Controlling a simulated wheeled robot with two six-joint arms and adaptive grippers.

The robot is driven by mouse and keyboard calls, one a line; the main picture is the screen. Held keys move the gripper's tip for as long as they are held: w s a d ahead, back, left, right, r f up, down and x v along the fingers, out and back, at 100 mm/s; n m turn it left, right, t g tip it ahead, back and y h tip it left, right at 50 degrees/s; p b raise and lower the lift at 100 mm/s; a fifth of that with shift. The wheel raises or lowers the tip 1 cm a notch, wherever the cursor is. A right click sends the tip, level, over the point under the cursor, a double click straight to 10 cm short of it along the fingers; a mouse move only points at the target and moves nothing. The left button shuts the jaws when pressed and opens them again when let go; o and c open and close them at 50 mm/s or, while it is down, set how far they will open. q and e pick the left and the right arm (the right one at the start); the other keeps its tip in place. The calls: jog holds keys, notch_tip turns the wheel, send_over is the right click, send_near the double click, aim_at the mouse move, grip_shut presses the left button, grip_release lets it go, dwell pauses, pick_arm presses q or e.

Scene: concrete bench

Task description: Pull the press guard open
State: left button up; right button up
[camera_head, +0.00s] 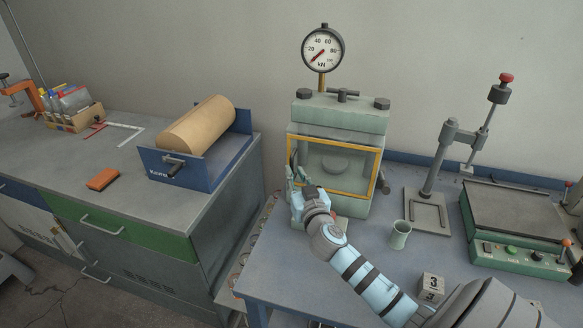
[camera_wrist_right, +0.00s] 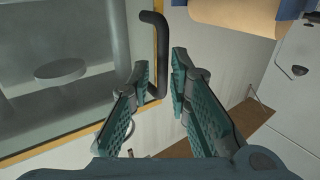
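The press (camera_head: 340,115) is a pale green machine with a dial gauge on top. Its guard (camera_head: 376,170) is a clear panel in a yellow frame, lying across the press front and looking shut. The guard also shows in the wrist view (camera_wrist_right: 60,144). A dark bent handle (camera_wrist_right: 153,50) stands on the guard's frame. My right gripper (camera_head: 294,180) is at the guard's left side. In the wrist view its fingers (camera_wrist_right: 165,72) are apart, with the handle's lower part between them, closer to the left finger. My left gripper is not in view.
A green cup (camera_head: 400,235) and a numbered block (camera_head: 431,287) stand near my right arm. A stand (camera_head: 436,165) and a green control unit (camera_head: 520,245) are to the right. A blue roll holder (camera_head: 215,178) sits on the left bench, beyond a gap.

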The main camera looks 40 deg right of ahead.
jog(key=x, duration=0.3)
jog(key=shift+w+f, duration=0.1)
jog(key=shift+w, duration=0.15)
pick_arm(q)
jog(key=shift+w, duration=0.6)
pick_arm(e)
jog(key=shift+s, duration=0.1)
grip_shut()
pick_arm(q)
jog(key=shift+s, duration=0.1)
pick_arm(e)
jog(key=shift+a, duration=0.1)
